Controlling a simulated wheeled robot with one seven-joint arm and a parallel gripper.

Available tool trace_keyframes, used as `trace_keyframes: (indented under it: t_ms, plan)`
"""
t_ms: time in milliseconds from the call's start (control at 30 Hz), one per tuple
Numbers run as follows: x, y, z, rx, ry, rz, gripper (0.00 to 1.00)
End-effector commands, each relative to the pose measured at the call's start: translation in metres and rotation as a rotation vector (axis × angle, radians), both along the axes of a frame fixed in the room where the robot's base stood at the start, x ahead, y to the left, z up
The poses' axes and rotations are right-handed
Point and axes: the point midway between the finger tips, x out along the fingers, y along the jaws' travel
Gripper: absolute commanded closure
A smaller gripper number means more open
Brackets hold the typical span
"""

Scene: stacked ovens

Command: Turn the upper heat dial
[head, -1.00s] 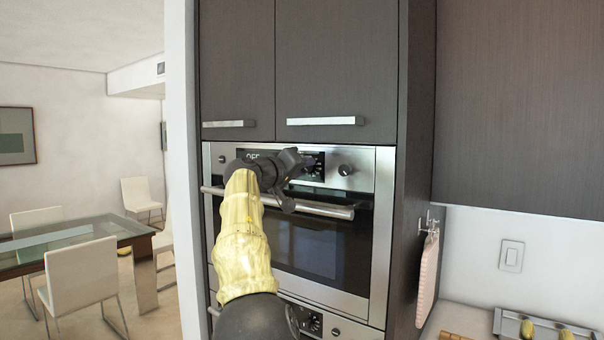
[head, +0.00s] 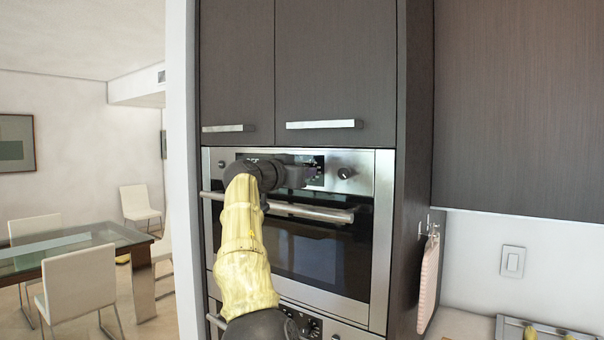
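The upper oven's steel control panel (head: 366,160) has a round dial (head: 346,173) right of its dark display (head: 250,157). Another small knob (head: 221,164) sits at the panel's left end. Which of them is the heat dial is not labelled legibly. My gripper (head: 305,174) is in front of the panel, left of the right-hand dial and apart from it in the picture. It covers part of the display. The fingers are dark and seen nearly edge-on against the dark panel, so their opening cannot be made out. I see nothing held.
The oven's bar handle (head: 320,214) runs just below my gripper. A lower oven (head: 345,330) shows partly beneath. Cabinet doors (head: 335,70) with bar handles are above. A cloth (head: 429,275) hangs from a hook on the right. A dining table (head: 70,240) stands at far left.

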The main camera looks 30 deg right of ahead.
Motion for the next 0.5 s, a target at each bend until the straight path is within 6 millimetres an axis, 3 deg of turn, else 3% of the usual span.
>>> trace_keyframes:
  t_ms: [500]
  plan:
    - [0.0013, -0.0006, -0.0052, 0.091, -0.196, -0.002, 0.97]
